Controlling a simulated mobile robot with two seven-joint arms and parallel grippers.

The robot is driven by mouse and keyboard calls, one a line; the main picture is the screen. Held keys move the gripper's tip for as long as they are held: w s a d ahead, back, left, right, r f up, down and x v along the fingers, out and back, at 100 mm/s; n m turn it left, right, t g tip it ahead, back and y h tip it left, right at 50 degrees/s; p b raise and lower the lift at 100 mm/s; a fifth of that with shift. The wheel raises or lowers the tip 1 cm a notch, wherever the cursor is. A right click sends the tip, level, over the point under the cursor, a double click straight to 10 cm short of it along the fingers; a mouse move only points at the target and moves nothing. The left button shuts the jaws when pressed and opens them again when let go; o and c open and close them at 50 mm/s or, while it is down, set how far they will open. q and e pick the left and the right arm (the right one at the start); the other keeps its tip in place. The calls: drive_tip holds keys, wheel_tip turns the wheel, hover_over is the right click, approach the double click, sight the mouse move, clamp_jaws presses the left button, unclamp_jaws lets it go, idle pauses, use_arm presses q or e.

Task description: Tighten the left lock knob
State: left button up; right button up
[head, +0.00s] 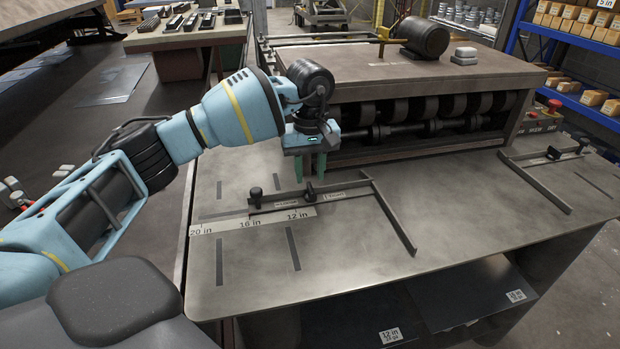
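The left guide (392,215) lies on the steel table, an angled metal fence with a slotted bar. Two black knobs stand along its bar: one at the left end (256,194) and one nearer the middle (310,191). I cannot tell from this view how tight either is. My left gripper (311,167) points down, its two green fingers apart with nothing seen between them. It is above and behind the middle knob, close to it in the picture; the exact gap is unclear. My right gripper is out of view.
The roller machine (415,85) stands just behind my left gripper. A scale strip (255,220) marked 20, 16 and 12 in lies by the guide. A right guide (540,180) with black knobs is at the far right. The front middle of the table is clear.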

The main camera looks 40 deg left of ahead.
sight(310, 185)
use_arm(q)
drive_tip(key=shift+r, duration=2.6)
drive_tip(key=shift+f, duration=0.1)
